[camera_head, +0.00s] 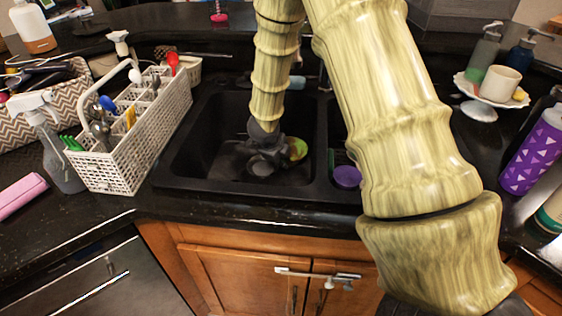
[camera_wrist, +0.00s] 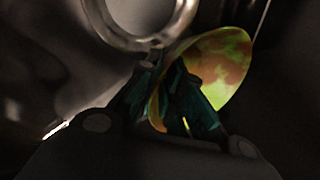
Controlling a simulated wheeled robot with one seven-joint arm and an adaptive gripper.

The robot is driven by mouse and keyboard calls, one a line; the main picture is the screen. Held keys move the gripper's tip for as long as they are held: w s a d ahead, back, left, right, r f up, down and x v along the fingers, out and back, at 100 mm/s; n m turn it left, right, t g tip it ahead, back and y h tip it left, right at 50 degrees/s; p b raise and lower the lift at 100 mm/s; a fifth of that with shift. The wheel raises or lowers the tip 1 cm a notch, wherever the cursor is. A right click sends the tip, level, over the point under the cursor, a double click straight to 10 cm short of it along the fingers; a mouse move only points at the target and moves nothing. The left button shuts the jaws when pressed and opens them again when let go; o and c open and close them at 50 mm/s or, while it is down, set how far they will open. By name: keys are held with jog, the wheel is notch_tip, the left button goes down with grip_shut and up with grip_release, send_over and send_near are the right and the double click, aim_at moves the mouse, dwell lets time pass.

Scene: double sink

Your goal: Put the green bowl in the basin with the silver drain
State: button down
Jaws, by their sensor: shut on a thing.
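The green bowl (camera_head: 298,149) has yellow and reddish patches. It is tilted on its side within the left basin (camera_head: 184,160), just right of my gripper (camera_head: 280,152). In the wrist view, the bowl (camera_wrist: 222,66) stands steeply, with its edge between the dark teal fingers of my gripper (camera_wrist: 168,88), which is shut on it. A silver ring, looking like the drain (camera_wrist: 187,14), lies close beyond the fingertips and the bowl. I cannot tell whether the bowl touches the basin floor.
A purple round object (camera_head: 346,177) is in the right basin, largely hidden by my arm. A white utensil basket (camera_head: 150,135) stands left of the sink. The divider (camera_head: 320,150) stands close right of the bowl. A purple bottle (camera_head: 533,155) is at the right.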

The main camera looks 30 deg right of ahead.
jog(key=shift+s, duration=0.1)
jog(key=shift+f, duration=0.15)
jog(key=c, duration=2)
grip_release()
jog(key=o, duration=0.4)
jog(key=shift+o, duration=0.2)
jog(key=p+v, duration=0.1)
jog(key=v, duration=1.1)
jog(key=shift+p, duration=0.3)
